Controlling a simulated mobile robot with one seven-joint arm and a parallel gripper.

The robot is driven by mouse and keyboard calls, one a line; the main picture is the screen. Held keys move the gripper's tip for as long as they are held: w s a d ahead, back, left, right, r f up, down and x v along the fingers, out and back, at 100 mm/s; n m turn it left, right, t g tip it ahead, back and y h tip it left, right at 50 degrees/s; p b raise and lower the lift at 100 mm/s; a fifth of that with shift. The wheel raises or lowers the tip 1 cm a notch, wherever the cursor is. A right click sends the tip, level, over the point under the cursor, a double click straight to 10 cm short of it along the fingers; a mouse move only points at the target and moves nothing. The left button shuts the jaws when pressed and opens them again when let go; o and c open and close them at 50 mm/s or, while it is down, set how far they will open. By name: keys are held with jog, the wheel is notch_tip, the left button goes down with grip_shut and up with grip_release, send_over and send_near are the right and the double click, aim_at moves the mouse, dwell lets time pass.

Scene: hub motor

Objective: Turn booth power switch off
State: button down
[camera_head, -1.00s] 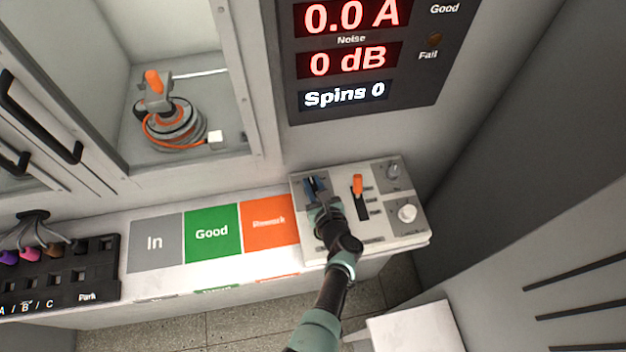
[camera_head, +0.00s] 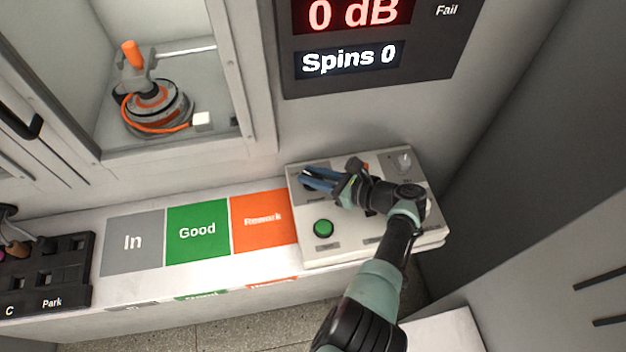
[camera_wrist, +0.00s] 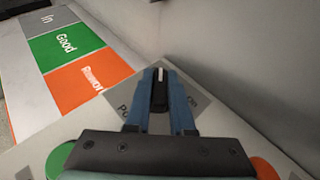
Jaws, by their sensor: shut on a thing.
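The power switch (camera_wrist: 160,92) is a small black rotary knob with a white mark on a grey label plate, at the left back of the control box (camera_head: 345,244). In the wrist view my gripper (camera_wrist: 159,84) has its two blue fingers on either side of the knob and is shut on it. The white mark points roughly along the fingers, away from my wrist. Letters "Po" and "On" show on the plate; the rest is covered by my fingers. In the head view my gripper (camera_head: 308,180) reaches in from the right and largely hides the switch.
A green button (camera_head: 323,228) sits in front of the fingers. A knob (camera_head: 403,161) is at the box's back right. Orange Rework (camera_head: 262,222), green Good and grey In pads lie left. A wall rises behind.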

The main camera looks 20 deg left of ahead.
jog(key=shift+w+a+r, duration=0.1)
jog(key=shift+r, duration=0.1)
dwell(0.3)
jog(key=c, duration=0.8)
grip_release()
jog(key=shift+f, duration=0.1)
jog(key=p+v, duration=0.2)
jog(key=v, duration=1.1)
